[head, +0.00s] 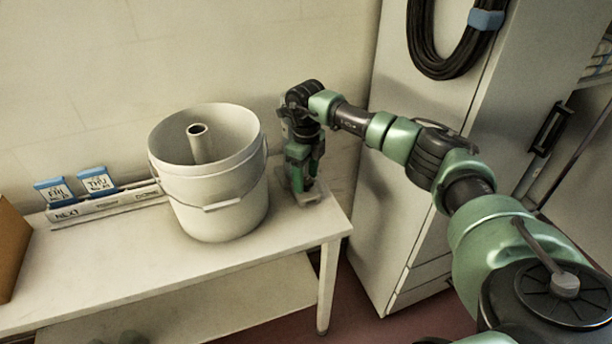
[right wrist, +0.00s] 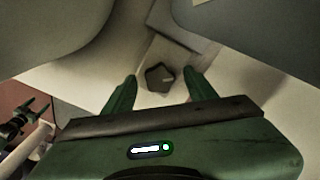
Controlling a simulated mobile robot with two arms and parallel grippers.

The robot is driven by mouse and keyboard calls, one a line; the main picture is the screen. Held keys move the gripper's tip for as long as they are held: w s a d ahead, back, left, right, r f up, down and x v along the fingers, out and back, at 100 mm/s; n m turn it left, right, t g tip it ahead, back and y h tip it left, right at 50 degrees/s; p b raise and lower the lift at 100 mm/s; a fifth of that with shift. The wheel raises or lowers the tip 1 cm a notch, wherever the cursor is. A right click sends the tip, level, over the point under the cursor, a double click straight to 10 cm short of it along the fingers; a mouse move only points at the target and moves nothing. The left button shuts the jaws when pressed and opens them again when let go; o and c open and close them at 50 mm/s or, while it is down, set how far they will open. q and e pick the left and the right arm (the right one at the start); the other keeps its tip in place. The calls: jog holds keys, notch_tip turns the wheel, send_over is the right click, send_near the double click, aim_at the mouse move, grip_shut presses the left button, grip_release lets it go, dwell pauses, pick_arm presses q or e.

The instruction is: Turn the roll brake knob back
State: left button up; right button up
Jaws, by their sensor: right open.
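The roll brake knob (right wrist: 159,78) is a small dark, angular knob with a pale mark on its top. It sits on a pale block (right wrist: 165,50) in the right wrist view. My right gripper (right wrist: 160,80) is open, with one green finger on each side of the knob and visible gaps between. I cannot tell how far above the knob the fingertips are. In the head view my right gripper (head: 302,180) points down over the right end of the table, and it hides the knob there. My left gripper is not in view.
A white bucket (head: 225,205) with a tube inside stands on the table (head: 110,270), just left of my right gripper. Blue-topped day cards (head: 97,182) stand in a rack behind. A tall grey cabinet (head: 400,215) stands right of the table. A brown box edge (head: 12,245) is far left.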

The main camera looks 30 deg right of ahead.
aim_at(306, 181)
notch_tip(306, 181, up, 8)
jog(key=shift+f+b, duration=0.1)
jog(key=shift+b, duration=0.4)
